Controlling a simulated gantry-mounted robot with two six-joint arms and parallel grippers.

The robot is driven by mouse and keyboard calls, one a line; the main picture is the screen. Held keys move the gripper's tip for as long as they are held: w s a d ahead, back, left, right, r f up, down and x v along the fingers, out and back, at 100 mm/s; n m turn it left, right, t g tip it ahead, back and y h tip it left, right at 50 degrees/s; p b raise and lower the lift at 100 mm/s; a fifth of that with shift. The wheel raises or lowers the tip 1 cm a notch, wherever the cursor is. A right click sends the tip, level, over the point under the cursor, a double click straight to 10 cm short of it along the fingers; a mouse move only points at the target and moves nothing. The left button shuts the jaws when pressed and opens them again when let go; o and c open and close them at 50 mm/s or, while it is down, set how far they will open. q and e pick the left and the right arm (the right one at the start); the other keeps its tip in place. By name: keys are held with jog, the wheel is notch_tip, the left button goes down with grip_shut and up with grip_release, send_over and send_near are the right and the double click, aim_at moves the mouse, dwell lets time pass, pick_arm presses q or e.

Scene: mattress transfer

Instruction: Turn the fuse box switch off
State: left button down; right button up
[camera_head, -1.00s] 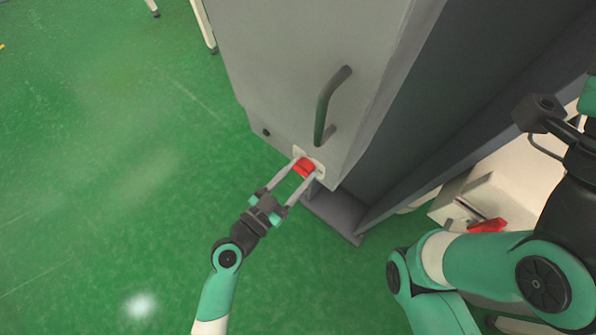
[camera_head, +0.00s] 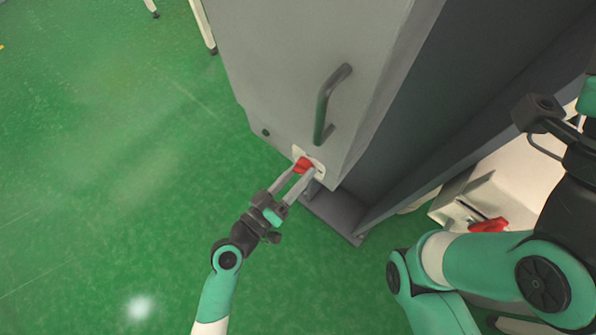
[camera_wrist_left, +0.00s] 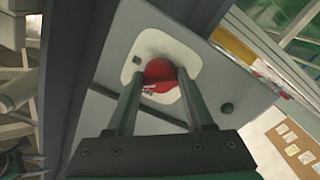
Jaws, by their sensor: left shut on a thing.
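The red fuse box switch (camera_head: 302,164) sits on a white plate (camera_head: 319,172) low on the front of a grey cabinet (camera_head: 290,70). My left gripper (camera_head: 306,172) is at the switch, its two long fingers shut on the red knob. In the left wrist view the red switch (camera_wrist_left: 159,74) shows between the fingertips of my left gripper (camera_wrist_left: 157,84), with the white plate (camera_wrist_left: 150,45) around it. The fingers hide the sides of the knob. My right gripper is not in view.
A dark handle (camera_head: 327,103) sticks out of the cabinet front above the switch. A pale box with a red part (camera_head: 488,225) lies at the right, beyond my right arm. The green floor (camera_head: 100,180) at the left is clear.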

pick_arm(q)
jog(key=n+p, duration=0.2)
jog(key=n, duration=0.8)
jog(key=shift+r+n, duration=0.1)
jog(key=shift+n, duration=0.3)
dwell(0.3)
jog(key=shift+c, duration=1.4)
grip_release()
jog(key=shift+s, duration=0.1)
jog(key=v, duration=1.1)
jog(key=shift+s+a, duration=0.2)
jog(key=shift+r, duration=0.1)
